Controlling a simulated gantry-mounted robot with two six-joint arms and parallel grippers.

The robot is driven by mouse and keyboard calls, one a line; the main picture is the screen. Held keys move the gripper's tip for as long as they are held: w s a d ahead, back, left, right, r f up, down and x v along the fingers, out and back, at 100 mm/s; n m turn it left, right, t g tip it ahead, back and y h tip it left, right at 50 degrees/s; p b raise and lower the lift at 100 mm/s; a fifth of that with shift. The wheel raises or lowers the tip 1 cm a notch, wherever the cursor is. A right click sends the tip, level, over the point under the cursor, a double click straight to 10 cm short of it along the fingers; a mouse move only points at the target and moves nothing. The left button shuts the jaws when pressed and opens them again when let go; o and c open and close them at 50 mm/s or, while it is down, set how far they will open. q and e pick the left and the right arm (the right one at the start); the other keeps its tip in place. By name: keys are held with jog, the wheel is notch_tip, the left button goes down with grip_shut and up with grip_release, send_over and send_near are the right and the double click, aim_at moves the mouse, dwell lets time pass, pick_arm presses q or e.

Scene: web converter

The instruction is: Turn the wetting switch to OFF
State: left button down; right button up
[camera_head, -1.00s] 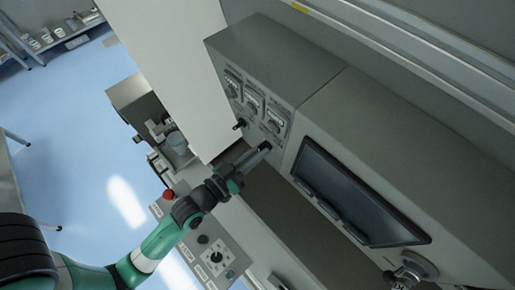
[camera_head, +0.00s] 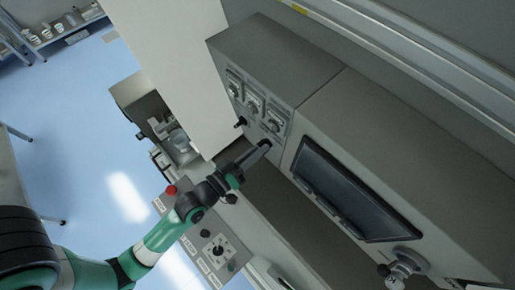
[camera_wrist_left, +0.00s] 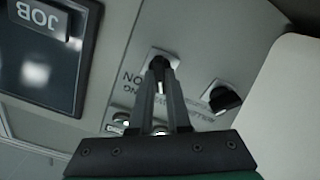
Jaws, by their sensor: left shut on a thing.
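My left gripper (camera_head: 264,146) reaches the lower edge of the grey control panel (camera_head: 262,112). In the left wrist view its two fingers (camera_wrist_left: 161,72) are shut on a black rotary switch (camera_wrist_left: 160,60) on a pale square plate, with an ON label beside it. The fingers hide much of this switch. A second black switch (camera_wrist_left: 224,98) sits to its right, free of the gripper; it also shows in the head view (camera_head: 240,122). The labels are too blurred to tell which switch is the wetting one. My right gripper is not in view.
Several gauges (camera_head: 254,102) sit above the switches.

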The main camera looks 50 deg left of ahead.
pick_arm(q)
jog(key=c, duration=0.9)
grip_release()
jog(key=s+b, duration=0.2)
jog(key=s, duration=0.2)
jog(key=s+b, duration=0.2)
jog(key=s, duration=0.1)
jog(key=s+d+b, duration=0.1)
jog(key=s+b, duration=0.1)
jog(key=s, duration=0.2)
jog(key=shift+s, duration=0.3)
